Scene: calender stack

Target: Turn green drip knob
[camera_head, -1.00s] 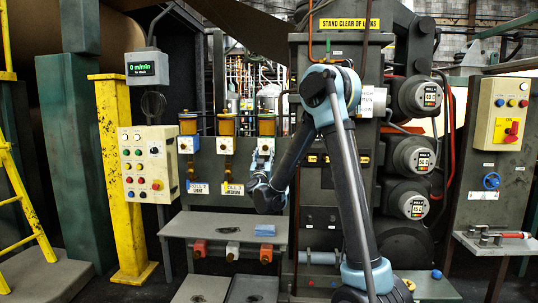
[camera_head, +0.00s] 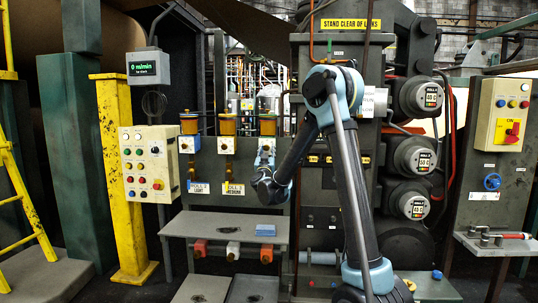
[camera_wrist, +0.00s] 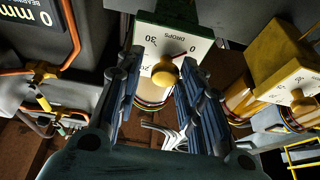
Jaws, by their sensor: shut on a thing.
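The drip knob (camera_wrist: 165,72) is brass-coloured in the wrist view. It sits on a white dial face (camera_wrist: 188,45) marked "DROPS" and "30", with a red mark, on a green block (camera_wrist: 172,22). My gripper (camera_wrist: 160,66) reaches to it with one finger on each side and is shut on it; the exact contact is partly hidden. In the head view, my gripper (camera_head: 265,158) is at the rightmost of three drip oilers, below its amber cup (camera_head: 267,125), and is small and hard to make out.
A yellow block with its own knob (camera_wrist: 297,96) stands close on the right in the wrist view. Orange piping (camera_wrist: 68,45) runs at the left. In the head view, a grey shelf (camera_head: 205,226) with a blue block (camera_head: 265,230) lies below the oilers.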

